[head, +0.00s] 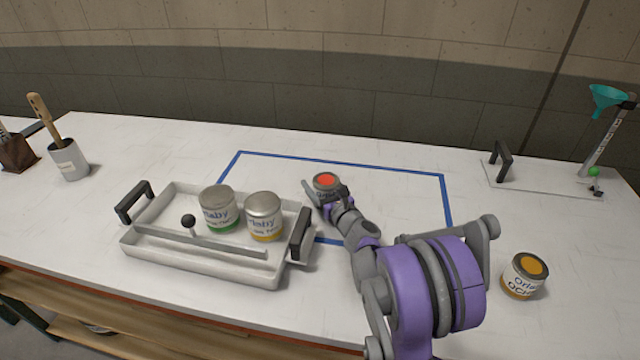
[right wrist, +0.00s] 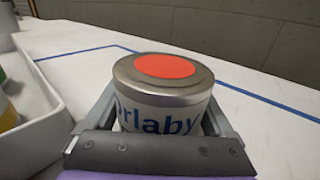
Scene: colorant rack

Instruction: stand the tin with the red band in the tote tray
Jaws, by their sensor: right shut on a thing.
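The tin with a red lid disc (head: 326,181) is inside the blue taped outline, right of the tote tray. My right gripper (head: 326,196) is shut on it, and in the right wrist view the tin (right wrist: 164,95) stands between the two fingers. Its lower part and any band are hidden by the gripper. I cannot tell if it touches the table. The tote tray (head: 195,262) is white with black end handles and holds a green-banded tin (head: 219,212) and a yellow-banded tin (head: 264,218), both upright. The left gripper is not in view.
A tin with an orange lid disc (head: 525,276) stands at the right. A white board with a black handle (head: 502,160) and a teal funnel (head: 606,98) are at the back right. A brush pot (head: 69,161) stands far left. The blue outline (head: 340,161) is otherwise clear.

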